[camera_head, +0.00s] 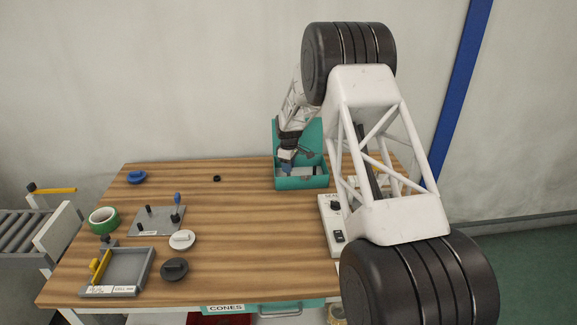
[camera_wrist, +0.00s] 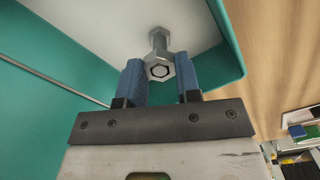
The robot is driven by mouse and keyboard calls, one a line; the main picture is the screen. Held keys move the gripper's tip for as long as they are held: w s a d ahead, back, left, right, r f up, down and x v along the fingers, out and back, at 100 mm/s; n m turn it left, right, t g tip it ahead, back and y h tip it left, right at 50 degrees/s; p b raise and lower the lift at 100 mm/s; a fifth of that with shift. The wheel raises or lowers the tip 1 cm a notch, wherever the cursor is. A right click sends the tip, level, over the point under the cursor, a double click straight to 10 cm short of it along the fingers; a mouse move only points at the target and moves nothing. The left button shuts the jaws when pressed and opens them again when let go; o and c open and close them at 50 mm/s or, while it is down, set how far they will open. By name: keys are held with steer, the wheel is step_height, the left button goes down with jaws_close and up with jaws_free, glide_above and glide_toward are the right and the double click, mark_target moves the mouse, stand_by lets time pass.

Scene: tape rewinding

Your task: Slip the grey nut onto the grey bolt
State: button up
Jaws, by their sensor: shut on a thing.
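My gripper (camera_wrist: 160,72) reaches down into the teal box, and its blue fingers are shut on the grey nut (camera_wrist: 151,60). In the head view my gripper (camera_head: 287,158) is small at the box's left part. The nut is six-sided with a dark ring at its hole. The grey bolt (camera_wrist: 158,41) shows just beyond the nut in the wrist view, in line with it. The two overlap in this view, so I cannot tell whether the bolt's end is inside the nut. Neither nut nor bolt can be made out in the head view.
The teal box (camera_head: 302,184) has its lid raised at the back, and its walls are close around my gripper. Green tape (camera_head: 103,219), a grey plate (camera_head: 155,222) and a tray (camera_head: 142,265) lie at left. The table's middle is clear.

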steer(key=o, duration=1.2)
steer(key=shift+o, duration=0.2)
steer(key=shift+r, duration=0.1)
steer(key=shift+r, duration=3.4)
